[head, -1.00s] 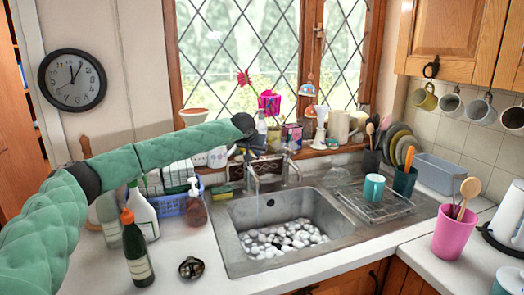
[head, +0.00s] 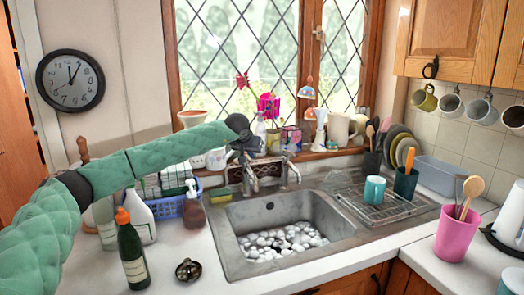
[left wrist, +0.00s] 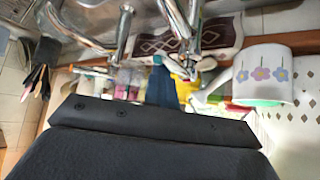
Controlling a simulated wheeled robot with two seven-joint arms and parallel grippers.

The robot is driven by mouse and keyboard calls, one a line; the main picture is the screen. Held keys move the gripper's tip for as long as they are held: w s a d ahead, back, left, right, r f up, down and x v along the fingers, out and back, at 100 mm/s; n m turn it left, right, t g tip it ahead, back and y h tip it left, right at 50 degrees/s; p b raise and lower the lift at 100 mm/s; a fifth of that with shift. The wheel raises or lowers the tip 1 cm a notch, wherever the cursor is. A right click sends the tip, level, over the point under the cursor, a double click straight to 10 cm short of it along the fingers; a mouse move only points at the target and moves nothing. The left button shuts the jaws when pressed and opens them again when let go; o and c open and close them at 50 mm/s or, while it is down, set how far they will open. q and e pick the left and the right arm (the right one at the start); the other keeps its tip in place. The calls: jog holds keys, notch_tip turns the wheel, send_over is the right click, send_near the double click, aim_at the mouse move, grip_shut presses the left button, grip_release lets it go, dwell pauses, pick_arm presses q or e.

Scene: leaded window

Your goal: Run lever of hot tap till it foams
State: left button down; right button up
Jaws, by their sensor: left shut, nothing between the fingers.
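Two chrome taps stand at the back of the steel sink (head: 345,241): the left tap (head: 250,181) and the right tap (head: 291,170). Which one is hot, I cannot tell. My left gripper (head: 247,157) is shut and empty, just above and behind the left tap. Its tips and the tap's lever overlap in the head view, so contact is unclear. White, rounded, foam-like lumps (head: 284,241) cover part of the sink bottom. In the left wrist view, chrome spouts (left wrist: 181,24) show beyond my dark gripper body. My right gripper is out of view.
A soap dispenser (head: 193,207), a blue rack (head: 168,208) and bottles (head: 132,255) stand left of the sink. A drainer with a teal mug (head: 374,189) is at right. The sill behind is crowded, including a flowered can (left wrist: 265,75).

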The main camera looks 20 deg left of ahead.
pick_arm(q)
jog(key=shift+s+a+f, duration=0.15)
jog(key=shift+a+f, duration=0.05)
jog(key=shift+f, duration=0.05)
